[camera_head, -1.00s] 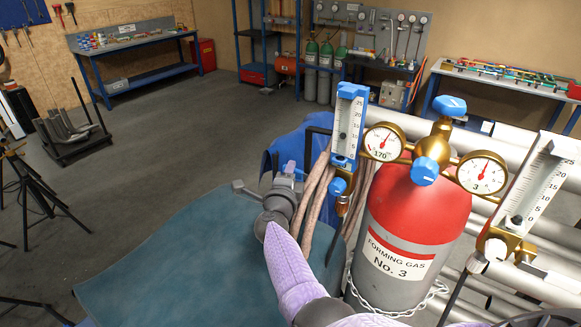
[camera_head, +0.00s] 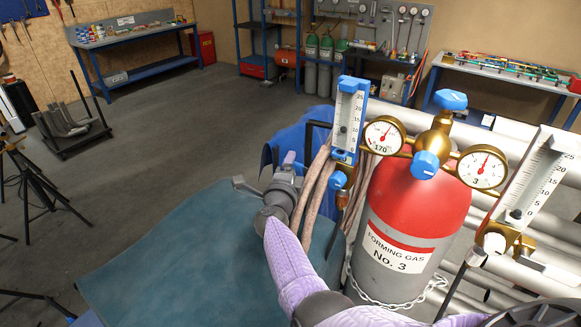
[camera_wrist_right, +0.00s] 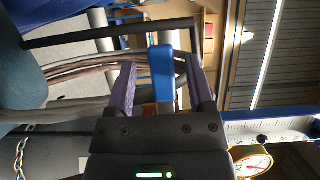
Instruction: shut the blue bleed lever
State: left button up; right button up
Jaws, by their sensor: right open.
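My right gripper (camera_head: 289,160) is left of the red-topped gas cylinder (camera_head: 414,205) in the head view, close to the brown hoses. In the right wrist view my right gripper (camera_wrist_right: 160,64) is open, one purple finger on each side of a blue lever (camera_wrist_right: 162,72). The lever looks like a straight blue bar with some brass colour near its base. I cannot tell whether either finger touches it. In the head view I cannot pick the lever out from behind my gripper and the hoses. My left gripper is not in view.
Brown braided hoses (camera_head: 318,191) hang just right of my gripper. A left flowmeter (camera_head: 348,120), gauges (camera_head: 383,135) and a right flowmeter (camera_head: 536,180) stand around the cylinder top. A dark frame bar (camera_wrist_right: 110,34) passes near the fingers. Open floor lies left.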

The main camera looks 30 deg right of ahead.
jog(key=p+v, duration=0.5)
jog(key=v, duration=0.4)
jog(key=shift+s+a, duration=0.25)
jog(key=shift+r, duration=0.1)
